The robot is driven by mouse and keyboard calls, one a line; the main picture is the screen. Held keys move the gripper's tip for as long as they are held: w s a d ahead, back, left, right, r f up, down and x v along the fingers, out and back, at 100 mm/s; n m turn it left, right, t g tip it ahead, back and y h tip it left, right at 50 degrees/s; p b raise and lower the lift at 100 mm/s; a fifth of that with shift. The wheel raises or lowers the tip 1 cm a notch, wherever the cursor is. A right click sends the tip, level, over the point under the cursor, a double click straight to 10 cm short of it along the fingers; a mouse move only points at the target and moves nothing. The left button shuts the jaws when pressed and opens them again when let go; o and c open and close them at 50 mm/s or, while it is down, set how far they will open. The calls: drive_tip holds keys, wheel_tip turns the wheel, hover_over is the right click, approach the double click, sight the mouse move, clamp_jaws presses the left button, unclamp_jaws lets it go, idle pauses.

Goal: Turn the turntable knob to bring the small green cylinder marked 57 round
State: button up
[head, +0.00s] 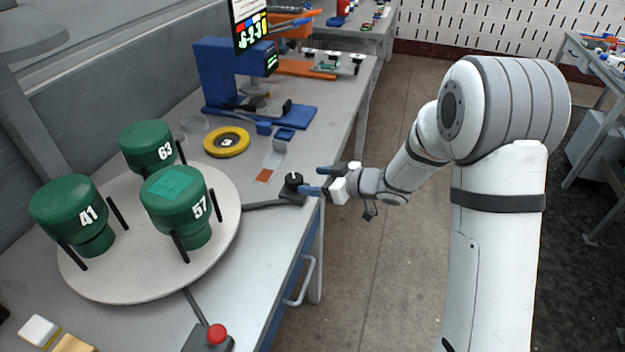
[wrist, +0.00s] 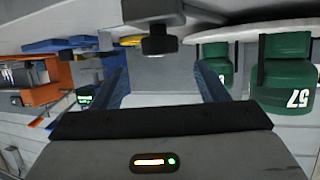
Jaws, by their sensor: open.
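The small green cylinder marked 57 (head: 185,215) stands on the front right of the white round turntable (head: 130,285). It also shows at the right of the wrist view (wrist: 288,72). Green cylinders marked 41 (head: 68,212) and 63 (head: 146,147) stand on the same turntable. The black turntable knob (head: 293,183) sits on a dark base by the table's right edge. My gripper (head: 313,180) is open and empty beside the knob, fingers pointing at it. In the wrist view the knob (wrist: 158,40) appears between and beyond my two blue fingers (wrist: 160,85).
A red push button (head: 216,334) on a grey box stands at the front. A yellow ring (head: 227,142) and a blue machine (head: 225,75) are behind the turntable. Thin black posts stand beside the cylinders. The floor right of the table is free.

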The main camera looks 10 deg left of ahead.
sight(294, 180)
drive_tip(key=a+f+y+b, duration=0.1)
drive_tip(key=a+b, duration=0.1)
drive_tip(key=b, duration=0.2)
drive_tip(key=w+a+f+t+y+b, duration=0.1)
drive_tip(key=a+b, duration=0.1)
drive_tip(key=b, duration=0.3)
drive_tip(key=w+a+f+t+y+b, duration=0.1)
drive_tip(key=a+b, duration=0.2)
drive_tip(key=b, duration=0.1)
drive_tip(key=shift+w+f+y+b, duration=0.2)
drive_tip(key=shift+f+y+b, duration=0.1)
drive_tip(key=shift+f+y, duration=0.1)
drive_tip(key=shift+d, duration=0.1)
drive_tip(key=c, duration=1)
